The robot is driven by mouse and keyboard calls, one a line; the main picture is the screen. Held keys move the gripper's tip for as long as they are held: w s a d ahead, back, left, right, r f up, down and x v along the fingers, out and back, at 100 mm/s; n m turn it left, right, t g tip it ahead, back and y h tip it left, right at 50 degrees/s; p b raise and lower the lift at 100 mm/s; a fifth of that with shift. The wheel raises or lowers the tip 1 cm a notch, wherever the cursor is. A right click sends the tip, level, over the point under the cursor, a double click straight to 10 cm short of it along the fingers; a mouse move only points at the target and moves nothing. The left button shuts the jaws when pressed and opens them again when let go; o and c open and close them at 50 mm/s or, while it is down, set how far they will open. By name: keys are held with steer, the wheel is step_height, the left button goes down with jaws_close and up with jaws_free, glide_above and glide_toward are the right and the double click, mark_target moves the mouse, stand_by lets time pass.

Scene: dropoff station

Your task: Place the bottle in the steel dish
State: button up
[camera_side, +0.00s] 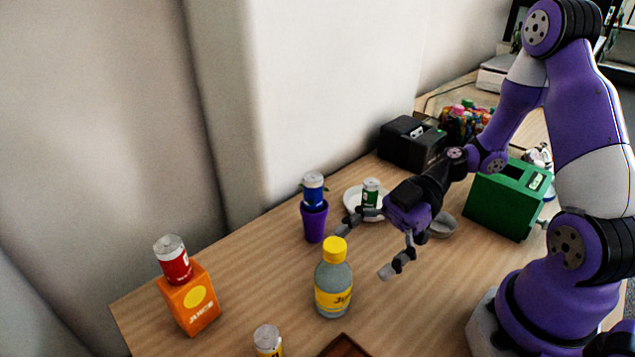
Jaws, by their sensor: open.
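The bottle (334,288) stands upright on the wooden table. It has a grey-blue body, a yellow cap and a yellow label. My gripper (365,249) is open, with its fingers spread just behind and to the right of the bottle's cap. Nothing is between the fingers, and I cannot tell whether a finger touches the bottle. A small grey dish, seemingly the steel dish (444,228), sits on the table to the right of my gripper, partly hidden behind it.
A purple cup (314,222) holds a blue can (313,188). A green can (370,192) stands on a white plate (353,203). An orange carton (190,303) bears a red can (173,260). A yellow can (268,341), brown tray (345,346), green box (506,200) and black box (411,142) stand around.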

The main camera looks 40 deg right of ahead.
mark_target(335, 274)
steer(key=x, duration=0.3)
steer(key=f+x, duration=0.1)
steer(key=x, duration=0.1)
steer(key=shift+w, duration=0.3)
steer(key=shift+d, duration=0.1)
steer(key=c, duration=1)
steer(key=shift+r, duration=0.1)
